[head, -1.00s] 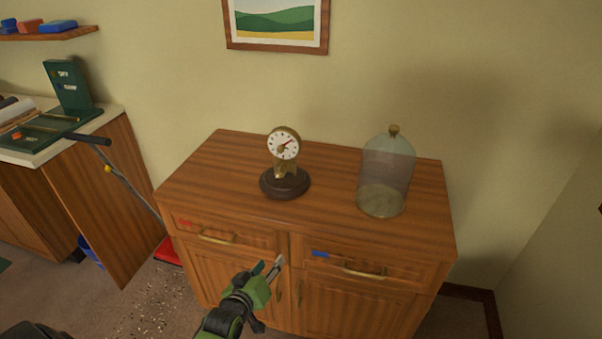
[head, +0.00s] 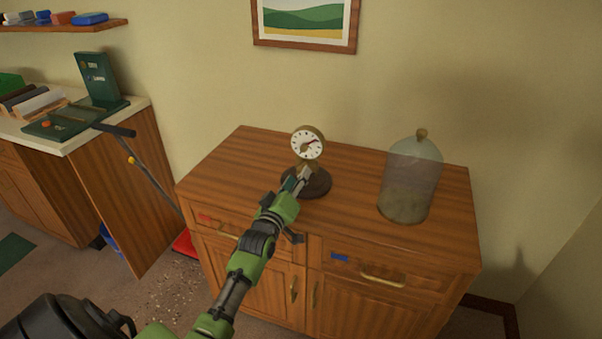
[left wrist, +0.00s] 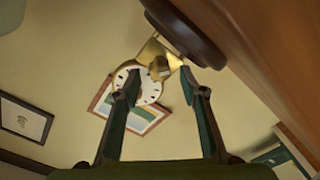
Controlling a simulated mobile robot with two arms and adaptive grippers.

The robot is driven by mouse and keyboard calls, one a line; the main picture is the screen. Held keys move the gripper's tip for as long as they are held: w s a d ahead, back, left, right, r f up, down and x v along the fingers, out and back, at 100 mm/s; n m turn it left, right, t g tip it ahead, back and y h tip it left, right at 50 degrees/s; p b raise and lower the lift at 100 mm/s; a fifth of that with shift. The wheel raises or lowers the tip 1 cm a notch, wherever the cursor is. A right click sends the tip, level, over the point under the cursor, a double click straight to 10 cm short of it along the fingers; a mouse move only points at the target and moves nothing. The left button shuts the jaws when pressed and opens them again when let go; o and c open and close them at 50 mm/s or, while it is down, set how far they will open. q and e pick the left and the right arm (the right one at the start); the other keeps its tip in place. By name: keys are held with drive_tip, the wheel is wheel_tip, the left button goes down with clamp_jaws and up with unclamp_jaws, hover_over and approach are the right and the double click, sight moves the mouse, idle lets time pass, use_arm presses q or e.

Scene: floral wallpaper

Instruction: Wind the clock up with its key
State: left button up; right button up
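The clock (head: 308,143) stands upright on the wooden cabinet (head: 370,160), with a round white dial, brass body and dark round base (head: 321,186). In the left wrist view the clock's dial (left wrist: 150,92) appears tilted, close ahead. A small brass piece, apparently the key (left wrist: 160,67), sits in front of the dial. My left gripper (head: 296,180) is in front of the clock's lower part, hiding some of its body and base. In the left wrist view its two fingers (left wrist: 161,86) are spread, with nothing clamped between them. My right gripper is not in view.
A glass dome (head: 409,185) stands on the cabinet, right of the clock. Two drawers carry a red mark (head: 205,217) and a blue mark (head: 339,257). A workbench with a green device (head: 98,80) is at the left. The cabinet top between clock and dome is clear.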

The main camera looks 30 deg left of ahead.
use_arm(q)
drive_tip(key=shift+x, duration=1.65)
clamp_jaws()
